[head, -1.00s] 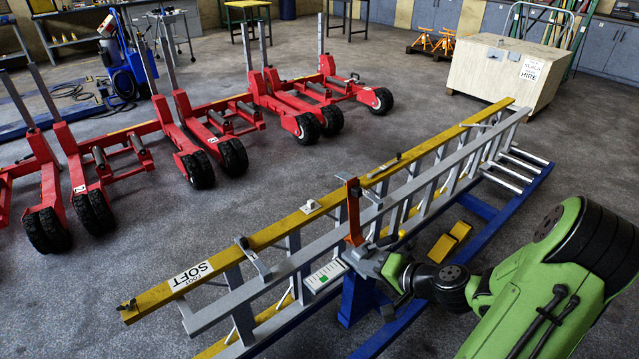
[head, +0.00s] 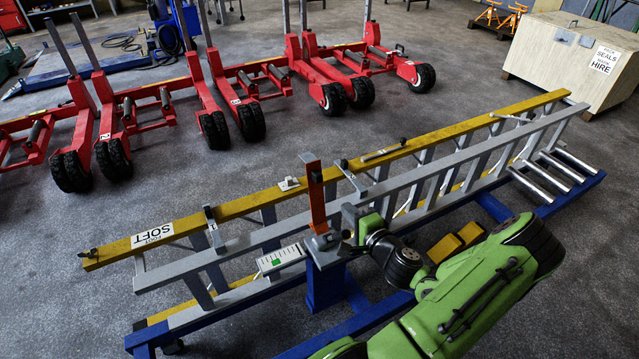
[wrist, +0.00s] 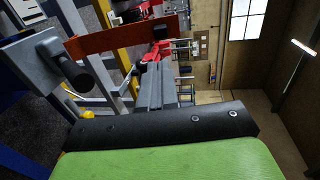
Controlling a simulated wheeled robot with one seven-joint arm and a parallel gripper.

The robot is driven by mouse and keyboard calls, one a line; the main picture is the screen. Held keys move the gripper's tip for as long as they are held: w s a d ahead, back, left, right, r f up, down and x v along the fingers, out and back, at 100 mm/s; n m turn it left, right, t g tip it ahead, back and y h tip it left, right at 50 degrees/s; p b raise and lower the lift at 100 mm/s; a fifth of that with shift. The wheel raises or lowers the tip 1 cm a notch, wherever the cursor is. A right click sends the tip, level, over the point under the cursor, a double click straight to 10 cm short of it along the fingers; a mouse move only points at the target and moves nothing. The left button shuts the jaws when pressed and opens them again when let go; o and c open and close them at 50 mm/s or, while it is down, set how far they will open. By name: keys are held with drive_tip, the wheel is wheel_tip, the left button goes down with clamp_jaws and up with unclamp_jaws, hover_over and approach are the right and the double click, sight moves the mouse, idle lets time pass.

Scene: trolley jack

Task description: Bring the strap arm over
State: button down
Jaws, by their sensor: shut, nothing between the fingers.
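The strap arm, an orange flat bar (head: 316,195), stands upright on a grey pivot block (head: 325,242) atop a blue post, beside the ladders. In the wrist view the orange bar (wrist: 120,38) lies across the upper left, with a black knob at its pivot end. My gripper (head: 349,214) is just right of the bar, near the pivot block, partly hidden by my own arm. In the wrist view its grey fingers (wrist: 152,88) are together with nothing between them. They look apart from the bar; contact cannot be told for sure.
A yellow ladder rail (head: 240,205) and a grey ladder (head: 420,190) lie along a blue stand. Red wheeled trolleys (head: 240,100) stand behind. A wooden crate (head: 570,60) is at back right. Floor between is clear.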

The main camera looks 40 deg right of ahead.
sight(318, 180)
drive_tip(key=shift+a, duration=0.1)
drive_tip(key=x, duration=1.4)
